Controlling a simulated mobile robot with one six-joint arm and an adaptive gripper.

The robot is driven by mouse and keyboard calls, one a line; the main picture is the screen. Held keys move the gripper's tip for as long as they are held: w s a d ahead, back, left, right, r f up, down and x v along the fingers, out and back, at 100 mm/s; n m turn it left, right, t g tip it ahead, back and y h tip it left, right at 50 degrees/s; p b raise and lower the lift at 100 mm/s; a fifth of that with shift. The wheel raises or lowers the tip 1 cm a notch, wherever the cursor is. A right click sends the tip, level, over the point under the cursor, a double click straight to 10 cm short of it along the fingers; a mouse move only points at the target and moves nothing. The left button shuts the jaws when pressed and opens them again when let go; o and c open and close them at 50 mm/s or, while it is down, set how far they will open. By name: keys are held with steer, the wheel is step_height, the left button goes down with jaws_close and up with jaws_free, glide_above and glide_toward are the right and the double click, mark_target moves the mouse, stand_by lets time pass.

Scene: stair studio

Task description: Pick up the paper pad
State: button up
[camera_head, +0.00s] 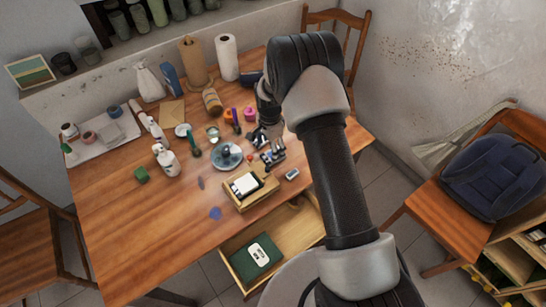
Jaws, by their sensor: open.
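My arm reaches over the table from the lower right and bends down at the back. My gripper (272,157) points down behind and slightly right of the pad, apart from it. It is open; I see nothing held between its fingers, though they are small and dark here.
A blue-grey plate (227,156) stands behind the pad. Bottles, jars and paper rolls fill the back; the table's front left is mostly clear.

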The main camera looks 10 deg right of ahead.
mark_target(270, 156)
step_height(270, 156, down, 4)
steer(key=shift+f+b, duration=0.2)
steer(key=shift+b, duration=0.4)
steer(key=shift+r, duration=0.1)
steer(key=c, duration=1.1)
steer(key=shift+r, duration=0.1)
steer(key=shift+c, duration=0.2)
